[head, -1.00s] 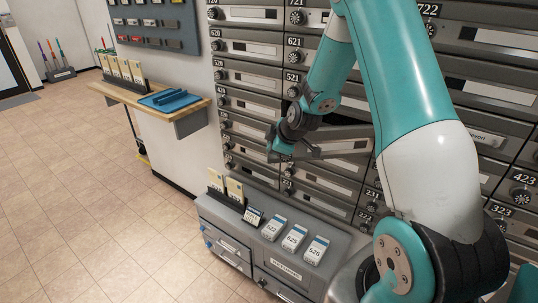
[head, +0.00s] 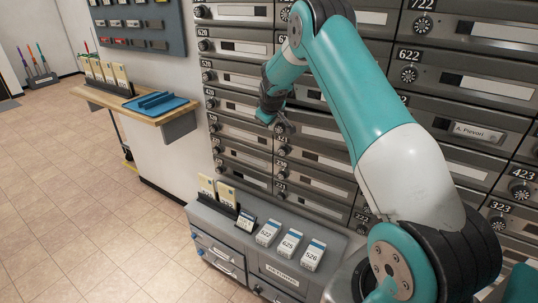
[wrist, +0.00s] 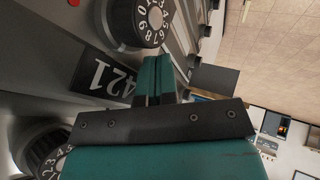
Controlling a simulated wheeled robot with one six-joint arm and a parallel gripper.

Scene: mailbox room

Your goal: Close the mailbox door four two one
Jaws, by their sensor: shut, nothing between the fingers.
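Mailbox door 421 (head: 322,132) is in the second column of the grey mailbox wall in the head view. Its front and pale label strip show beside my gripper and look about flush with the neighbouring doors, though its left end is partly hidden. In the wrist view, the 421 number plate (wrist: 113,82) and a round dial (wrist: 145,22) are very close. My gripper (wrist: 155,75) has its teal fingers shut together, with nothing between them, right by the plate and dial. I cannot tell whether they touch the door. My gripper is small and partly hidden in the head view (head: 272,118).
A grey cabinet (head: 335,240) with several white numbered boxes stands below the mailboxes. A wooden shelf (head: 150,112) with a blue tray (head: 155,103) juts from the wall at left. The tiled floor (head: 90,200) at left is clear.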

